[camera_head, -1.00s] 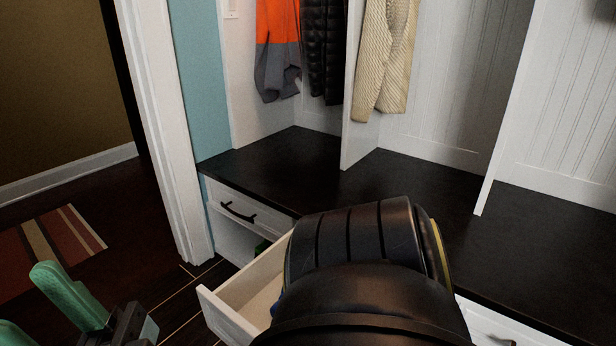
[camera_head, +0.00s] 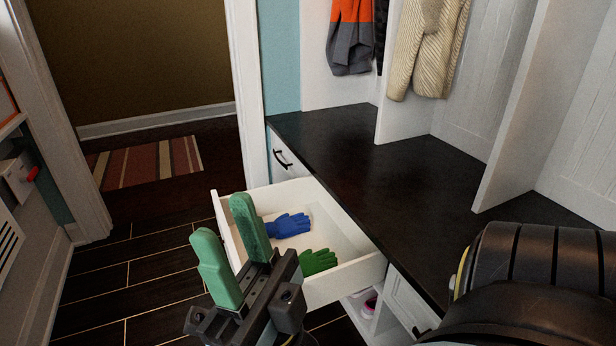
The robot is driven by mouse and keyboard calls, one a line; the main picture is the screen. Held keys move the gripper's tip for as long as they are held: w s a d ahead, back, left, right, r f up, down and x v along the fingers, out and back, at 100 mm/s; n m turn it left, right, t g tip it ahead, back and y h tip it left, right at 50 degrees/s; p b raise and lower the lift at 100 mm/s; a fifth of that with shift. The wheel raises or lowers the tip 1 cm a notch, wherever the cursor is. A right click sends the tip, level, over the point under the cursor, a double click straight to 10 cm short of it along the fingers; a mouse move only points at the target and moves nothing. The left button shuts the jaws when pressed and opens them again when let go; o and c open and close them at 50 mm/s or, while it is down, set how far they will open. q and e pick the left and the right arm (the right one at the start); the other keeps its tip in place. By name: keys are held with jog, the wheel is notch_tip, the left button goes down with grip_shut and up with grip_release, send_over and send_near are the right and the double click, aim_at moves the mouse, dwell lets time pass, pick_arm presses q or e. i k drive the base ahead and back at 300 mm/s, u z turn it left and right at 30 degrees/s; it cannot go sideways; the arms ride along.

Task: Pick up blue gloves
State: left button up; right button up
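The blue gloves (camera_head: 288,226) lie in the open white drawer (camera_head: 352,280), towards its far side. My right gripper (camera_head: 224,226) has two green fingers, spread apart with nothing between them. It is at the drawer's left front side in the picture, left of the blue gloves and apart from them. The fingers cover part of the drawer's front and inside. My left gripper is not in view.
Green gloves (camera_head: 318,262) lie in the same drawer, nearer than the blue ones. The dark bench top (camera_head: 400,180) overhangs the drawer on the right. Dividers and hanging clothes stand above it. A striped rug (camera_head: 145,163) lies on the floor behind.

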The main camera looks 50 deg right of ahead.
aim_at(285, 226)
jog(key=z, duration=0.85)
jog(key=i, duration=1)
jog(key=u, duration=0.1)
